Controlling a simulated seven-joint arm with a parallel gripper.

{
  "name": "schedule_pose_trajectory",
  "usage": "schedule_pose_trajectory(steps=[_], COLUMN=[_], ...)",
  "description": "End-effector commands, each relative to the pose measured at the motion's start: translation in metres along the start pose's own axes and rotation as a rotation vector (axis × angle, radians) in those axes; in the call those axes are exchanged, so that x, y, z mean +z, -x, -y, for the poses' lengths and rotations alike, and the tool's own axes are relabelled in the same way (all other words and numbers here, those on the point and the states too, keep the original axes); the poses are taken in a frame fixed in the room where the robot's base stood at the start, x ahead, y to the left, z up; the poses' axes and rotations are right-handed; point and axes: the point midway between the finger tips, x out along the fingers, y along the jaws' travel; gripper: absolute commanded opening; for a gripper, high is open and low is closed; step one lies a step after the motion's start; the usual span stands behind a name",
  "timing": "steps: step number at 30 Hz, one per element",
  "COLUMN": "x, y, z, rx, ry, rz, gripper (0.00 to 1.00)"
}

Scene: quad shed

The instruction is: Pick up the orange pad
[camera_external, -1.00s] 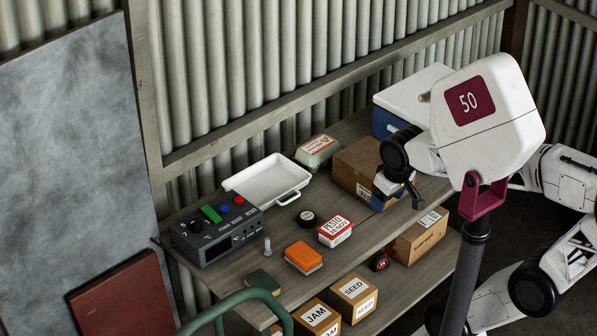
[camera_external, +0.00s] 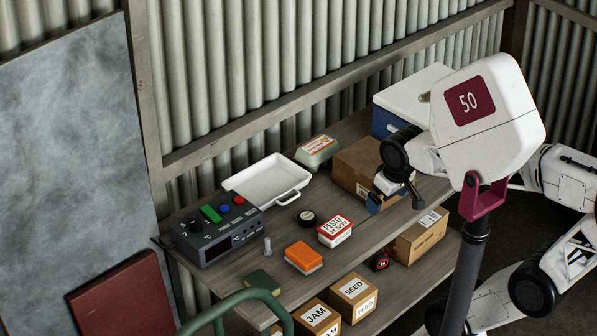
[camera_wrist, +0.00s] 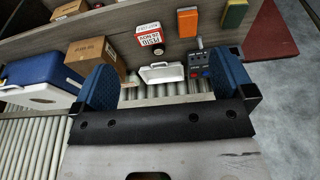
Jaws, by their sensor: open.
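The orange pad (camera_external: 303,257), a small block with a pale lower layer, lies on the upper bench shelf near its front edge. It also shows in the wrist view (camera_wrist: 187,23), at the top, right of centre. My gripper (camera_external: 393,200) is above the bench to the right of the pad, in front of a cardboard box and clear of the pad. In the wrist view my gripper's (camera_wrist: 165,80) blue-padded fingers stand wide apart with nothing gripped between them.
A red-and-white pesto tin (camera_external: 335,231) stands right of the pad, with a dark round puck (camera_external: 306,217) behind. A grey bolt (camera_external: 267,247) and a green pad (camera_external: 262,281) are left of it. A white tray (camera_external: 262,179), control box (camera_external: 215,240) and cardboard box (camera_external: 352,168) stand behind.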

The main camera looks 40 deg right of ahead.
Motion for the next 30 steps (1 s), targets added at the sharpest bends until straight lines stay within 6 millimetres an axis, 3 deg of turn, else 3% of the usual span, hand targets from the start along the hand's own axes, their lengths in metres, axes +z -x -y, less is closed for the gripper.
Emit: schedule_pose_trajectory(steps=[5, 11, 24, 30], x=[-0.002, -0.017, -0.077, -0.095], y=[-0.003, -0.023, -0.125, -0.173], z=[0.001, 0.007, 0.039, 0.052], rx=[-0.002, -0.017, -0.077, -0.089], ry=[0.001, 0.008, 0.014, 0.005], rz=[-0.005, -0.048, -0.29, -0.413], gripper=[1.0, 1.0, 1.0, 1.0])
